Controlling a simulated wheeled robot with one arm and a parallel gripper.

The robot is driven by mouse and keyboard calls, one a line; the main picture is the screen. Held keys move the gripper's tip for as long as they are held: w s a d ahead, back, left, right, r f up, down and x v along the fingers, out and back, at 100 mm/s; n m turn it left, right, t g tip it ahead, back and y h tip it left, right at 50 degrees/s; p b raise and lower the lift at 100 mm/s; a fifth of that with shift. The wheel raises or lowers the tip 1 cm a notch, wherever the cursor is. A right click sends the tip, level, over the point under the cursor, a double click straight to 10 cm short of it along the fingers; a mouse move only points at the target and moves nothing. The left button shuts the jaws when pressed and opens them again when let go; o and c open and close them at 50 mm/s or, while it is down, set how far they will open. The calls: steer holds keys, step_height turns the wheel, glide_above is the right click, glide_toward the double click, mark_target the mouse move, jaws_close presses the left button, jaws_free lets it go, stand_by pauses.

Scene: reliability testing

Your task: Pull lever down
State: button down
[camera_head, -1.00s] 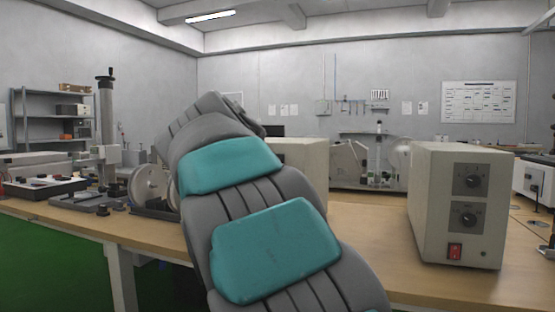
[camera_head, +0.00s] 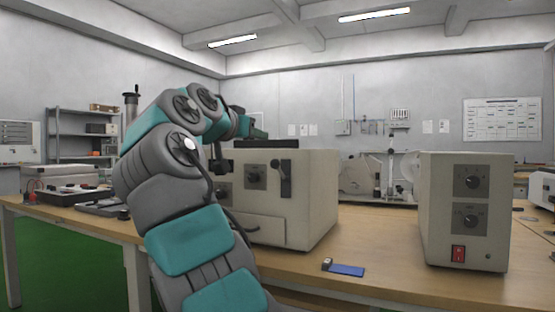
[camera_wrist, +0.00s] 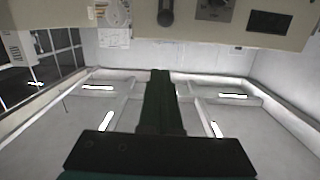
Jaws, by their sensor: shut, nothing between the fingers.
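The dark lever (camera_head: 286,178) is on the front of a beige box (camera_head: 312,195), to the right of a dark square knob plate (camera_head: 256,177). It stands about vertical. In the wrist view, which is upside down, the lever (camera_wrist: 166,14) shows at the top edge, partly cut off. My gripper (camera_wrist: 160,75) is shut and empty there, its dark green fingers together and apart from the lever. In the head view my gripper (camera_head: 258,133) is small and dark, above and left of the lever, near the box's top; its fingertips are hard to make out.
A second beige box (camera_head: 465,210) with two knobs and a red switch stands at the right. A small blue item (camera_head: 346,270) lies on the wooden table (camera_head: 385,255) between the boxes. Instruments (camera_head: 75,190) stand at the left. My arm hides the first box's left part.

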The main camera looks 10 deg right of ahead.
steer(key=shift+s+a, duration=0.1)
stand_by(0.3)
steer(key=p, duration=0.2)
glide_above(275, 160)
steer(key=shift+d+f, duration=0.2)
steer(key=f+b, duration=0.2)
steer(key=f, duration=0.1)
steer(key=shift+a+b, duration=0.2)
steer(key=shift+b, duration=0.15)
steer(key=shift+s+a+f+b, duration=0.25)
steer(key=shift+a+f+b, duration=0.05)
steer(key=shift+f+b, duration=0.2)
